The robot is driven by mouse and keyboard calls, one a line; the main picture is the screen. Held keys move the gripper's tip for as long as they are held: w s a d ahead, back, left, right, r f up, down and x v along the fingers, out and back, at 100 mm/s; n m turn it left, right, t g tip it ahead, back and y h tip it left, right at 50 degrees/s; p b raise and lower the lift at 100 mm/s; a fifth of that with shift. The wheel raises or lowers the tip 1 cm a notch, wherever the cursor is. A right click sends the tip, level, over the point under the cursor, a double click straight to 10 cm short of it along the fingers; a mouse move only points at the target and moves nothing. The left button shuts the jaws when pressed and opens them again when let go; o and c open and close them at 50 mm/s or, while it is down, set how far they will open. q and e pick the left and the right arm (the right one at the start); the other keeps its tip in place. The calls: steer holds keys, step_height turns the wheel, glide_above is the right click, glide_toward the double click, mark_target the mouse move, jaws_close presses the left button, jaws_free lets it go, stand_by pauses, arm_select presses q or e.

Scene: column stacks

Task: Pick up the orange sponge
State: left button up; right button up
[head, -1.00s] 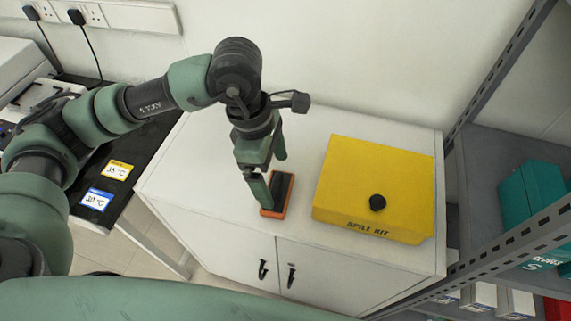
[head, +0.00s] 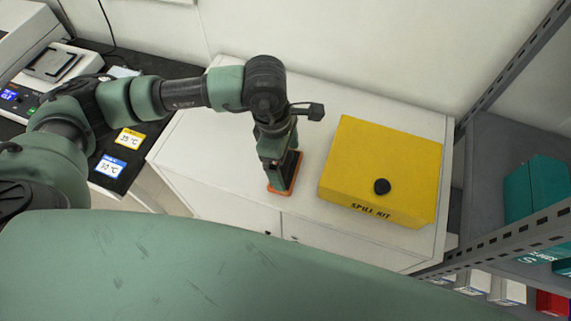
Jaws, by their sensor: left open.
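The orange sponge (head: 286,186) lies on the white cabinet top (head: 225,150), with an orange rim and a dark upper face. My left gripper (head: 281,179) points down right over the sponge and hides much of it. Its jaws are open, with the fingers close to the sponge; I cannot tell if they touch it. The sponge rests on the cabinet top. My right gripper is not in view.
A yellow spill kit box (head: 385,165) with a black knob stands just right of the sponge. A grey shelf unit (head: 485,160) with teal boxes (head: 535,185) is at the right. A black bench (head: 120,165) with an instrument (head: 50,65) is at the left.

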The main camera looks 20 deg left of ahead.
arm_select(q)
steer(key=c, duration=1.6)
steer(key=shift+o, duration=0.2)
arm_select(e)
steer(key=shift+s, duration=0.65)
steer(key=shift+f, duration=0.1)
